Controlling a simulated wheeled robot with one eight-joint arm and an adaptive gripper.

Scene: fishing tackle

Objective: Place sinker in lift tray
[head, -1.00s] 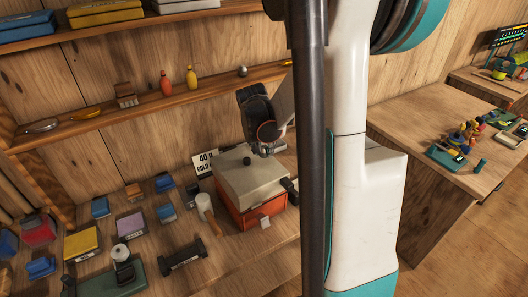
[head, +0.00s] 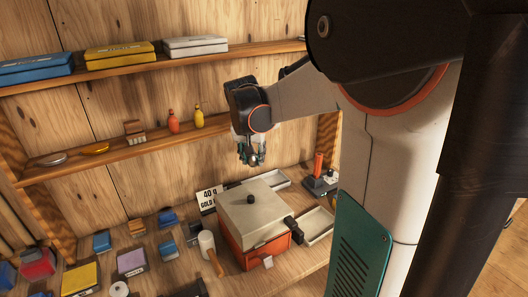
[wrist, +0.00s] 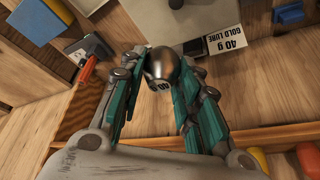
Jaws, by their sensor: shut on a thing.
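The sinker (wrist: 170,70) is a shiny dark grey metal ball with small markings. My gripper (wrist: 166,82) is shut on it, with teal fingers on both sides. In the head view my gripper (head: 251,158) hangs in the air in front of the back wall, above the tackle box; the sinker is too small to make out surely there. The orange tackle box (head: 236,248) has a grey lid (head: 252,214) with a dark knob. A pale shallow tray (head: 272,180) sits behind the box and another (head: 320,226) to its right; I cannot tell which is the lift tray.
An orange-handled tool (head: 319,165) stands at the back right. The middle shelf (head: 95,160) carries red and yellow bottles. Several small boxes fill the left bench.

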